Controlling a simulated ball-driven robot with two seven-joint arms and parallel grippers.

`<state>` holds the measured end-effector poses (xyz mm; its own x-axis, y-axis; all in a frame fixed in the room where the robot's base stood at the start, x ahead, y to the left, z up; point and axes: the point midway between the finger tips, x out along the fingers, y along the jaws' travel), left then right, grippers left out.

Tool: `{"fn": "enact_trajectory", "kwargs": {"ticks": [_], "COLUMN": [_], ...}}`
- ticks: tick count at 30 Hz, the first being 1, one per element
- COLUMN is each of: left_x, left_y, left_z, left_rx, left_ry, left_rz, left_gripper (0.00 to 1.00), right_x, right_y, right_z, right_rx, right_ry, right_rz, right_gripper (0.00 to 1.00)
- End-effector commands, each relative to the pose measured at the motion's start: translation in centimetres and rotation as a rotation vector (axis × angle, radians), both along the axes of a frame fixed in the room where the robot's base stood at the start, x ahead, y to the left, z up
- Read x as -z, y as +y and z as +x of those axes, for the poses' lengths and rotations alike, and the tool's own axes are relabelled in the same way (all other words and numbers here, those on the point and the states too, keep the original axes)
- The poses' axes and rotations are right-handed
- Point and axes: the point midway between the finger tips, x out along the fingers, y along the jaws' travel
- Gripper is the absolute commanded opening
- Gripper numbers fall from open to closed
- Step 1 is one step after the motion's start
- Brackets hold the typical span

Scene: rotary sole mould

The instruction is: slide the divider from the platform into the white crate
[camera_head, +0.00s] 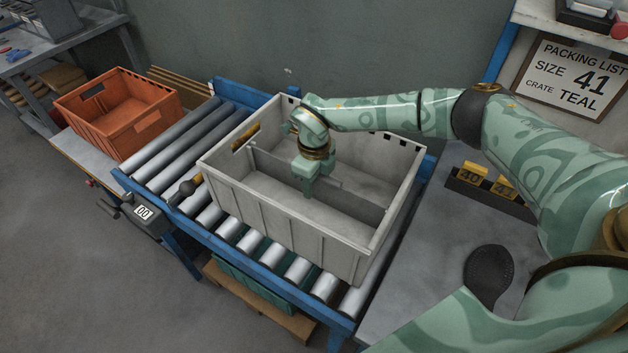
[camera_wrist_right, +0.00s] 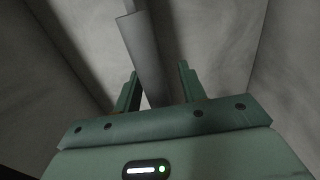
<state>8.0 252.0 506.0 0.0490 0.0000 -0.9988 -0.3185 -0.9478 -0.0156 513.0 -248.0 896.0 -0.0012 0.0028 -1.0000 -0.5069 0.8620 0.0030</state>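The white crate (camera_head: 290,235) stands upright on the roller conveyor. The divider (camera_head: 355,207), a thin grey panel, stands inside it, running lengthwise between the end walls. My right gripper (camera_head: 308,191) is inside the crate at the divider, fingers pointing down, hiding part of its middle. In the right wrist view, the fingers (camera_wrist_right: 160,88) are spread apart, with the grey divider (camera_wrist_right: 146,58) between and beyond them and gaps visible on its sides. I cannot tell whether its lower edge touches the crate floor. My left gripper is out of view.
An orange crate (camera_head: 118,120) stands on the table at left. The grey platform (camera_head: 425,255) at right holds a black sole (camera_head: 489,273) and a rack with yellow number blocks (camera_head: 487,183). A packing list (camera_head: 572,78) reads size 41, crate teal.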

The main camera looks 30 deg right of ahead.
Motion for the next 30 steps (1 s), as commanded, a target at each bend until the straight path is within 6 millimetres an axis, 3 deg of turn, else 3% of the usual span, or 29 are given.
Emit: {"fn": "enact_trajectory", "kwargs": {"ticks": [7,21,25,30], "left_x": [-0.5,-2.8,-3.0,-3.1], "left_y": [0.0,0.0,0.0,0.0], "left_z": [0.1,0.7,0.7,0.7], "left_rx": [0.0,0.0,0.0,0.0], "left_ry": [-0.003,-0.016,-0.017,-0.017], "left_rz": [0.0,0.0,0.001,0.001], "left_gripper": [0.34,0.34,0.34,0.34], "right_x": [-1.7,-13.5,-15.3,-16.3], "right_y": [-0.1,-0.1,-0.1,-0.1], "right_z": [0.1,0.1,0.1,0.0], "right_rx": [0.0,0.0,0.0,0.0], "right_ry": [-0.003,-0.003,-0.001,0.001], "right_rz": [-0.001,-0.001,0.0,-0.001], "right_gripper": [0.41,0.41,0.41,0.41]}}
